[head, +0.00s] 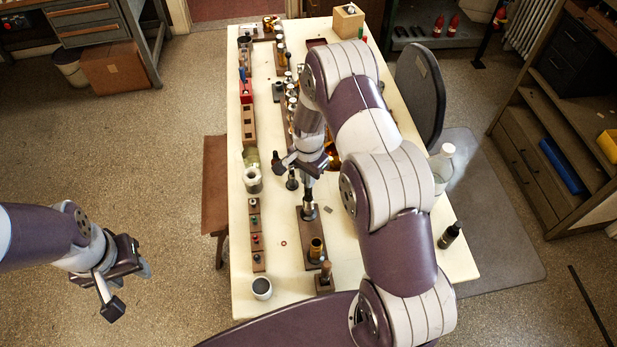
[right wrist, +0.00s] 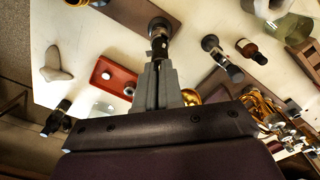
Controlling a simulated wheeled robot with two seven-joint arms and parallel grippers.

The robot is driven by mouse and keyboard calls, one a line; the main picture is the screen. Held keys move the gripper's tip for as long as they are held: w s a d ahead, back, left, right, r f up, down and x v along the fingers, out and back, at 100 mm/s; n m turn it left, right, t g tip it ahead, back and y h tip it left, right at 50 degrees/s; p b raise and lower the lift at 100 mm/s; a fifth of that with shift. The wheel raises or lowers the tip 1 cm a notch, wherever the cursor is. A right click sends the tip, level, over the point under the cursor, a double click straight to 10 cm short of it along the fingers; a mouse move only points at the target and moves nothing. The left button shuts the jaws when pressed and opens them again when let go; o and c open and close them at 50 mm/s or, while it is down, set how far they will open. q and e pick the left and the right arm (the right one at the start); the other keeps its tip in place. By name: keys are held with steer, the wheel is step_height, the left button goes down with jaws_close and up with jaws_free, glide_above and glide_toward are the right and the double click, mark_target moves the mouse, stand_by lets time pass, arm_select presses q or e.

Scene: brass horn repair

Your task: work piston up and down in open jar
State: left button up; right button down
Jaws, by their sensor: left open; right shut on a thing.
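My right gripper (head: 306,172) is shut on a slim dark-and-silver cylindrical part (head: 308,198), perhaps the piston, pointing down over a long brown wooden stand (head: 311,230). In the right wrist view, the grey fingers (right wrist: 157,88) close on this part (right wrist: 159,42), whose far end is at the brown block (right wrist: 142,12); I cannot tell if it touches. A glass jar with a pale rim (head: 252,178) stands left of the gripper, apart from the held part; I cannot tell whether it is the open jar. My left gripper (head: 127,288) is open and empty, off the table's left side.
The cream table (head: 275,255) has wooden racks along its left edge. A red tray (right wrist: 116,77) shows in the wrist view.

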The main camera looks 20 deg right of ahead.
steer(key=shift+r+p, duration=1.7)
steer(key=shift+r, duration=0.9)
